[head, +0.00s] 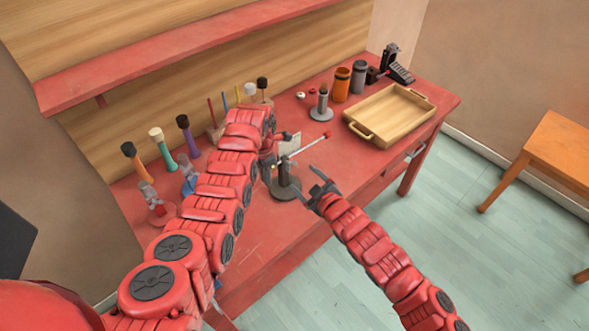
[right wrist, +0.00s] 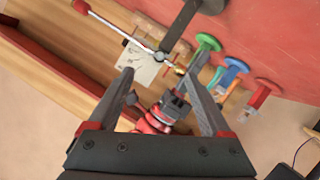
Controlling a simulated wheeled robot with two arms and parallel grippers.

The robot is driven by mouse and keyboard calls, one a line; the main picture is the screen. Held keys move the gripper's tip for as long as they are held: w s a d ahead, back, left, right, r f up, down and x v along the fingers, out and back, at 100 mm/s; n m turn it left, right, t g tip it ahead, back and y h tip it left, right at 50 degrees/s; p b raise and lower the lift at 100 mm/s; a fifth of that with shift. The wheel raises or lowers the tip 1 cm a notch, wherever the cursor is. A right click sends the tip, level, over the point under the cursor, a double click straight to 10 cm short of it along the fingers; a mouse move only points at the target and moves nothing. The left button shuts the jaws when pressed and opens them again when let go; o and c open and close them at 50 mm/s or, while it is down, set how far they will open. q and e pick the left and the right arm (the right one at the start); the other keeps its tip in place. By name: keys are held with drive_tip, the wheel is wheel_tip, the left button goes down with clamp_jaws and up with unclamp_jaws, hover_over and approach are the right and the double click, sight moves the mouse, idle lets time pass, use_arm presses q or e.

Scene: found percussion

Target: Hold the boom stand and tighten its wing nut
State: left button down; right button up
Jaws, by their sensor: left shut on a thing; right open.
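The boom stand (head: 284,187) stands upright on the red bench on a dark round base. Its pale boom, with a red tip (head: 328,134), slants up to the right. My left gripper (head: 274,163) is shut at the stand's post, and the arm partly hides the contact. My right gripper (head: 308,189) is open and empty, just right of the stand. In the right wrist view, the boom (right wrist: 118,30) and dark post (right wrist: 181,28) meet at a joint beyond my open fingers (right wrist: 162,76). A small brass-coloured piece, apparently the wing nut (right wrist: 180,70), shows beside that joint.
A wooden tray (head: 412,112) lies at the bench's right end. An orange cup (head: 341,84), a grey cylinder (head: 359,77) and a black pedal-like item (head: 397,65) stand behind it. Several handled tools, including a teal one (head: 163,150), line the left. The bench front is mostly clear.

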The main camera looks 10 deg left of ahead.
sight(293, 167)
drive_tip(key=x, duration=0.6)
drive_tip(key=shift+x, duration=0.8)
drive_tip(key=shift+f, duration=0.1)
clamp_jaws()
drive_tip(key=shift+d+m, duration=0.2)
drive_tip(key=shift+m, duration=0.1)
drive_tip(key=shift+w+d+m, duration=0.1)
drive_tip(key=shift+w+m, duration=0.05)
drive_tip(key=shift+m, duration=0.25)
drive_tip(key=shift+m+g+y, duration=0.6)
drive_tip(key=shift+m+g, duration=0.1)
drive_tip(key=shift+m, duration=0.1)
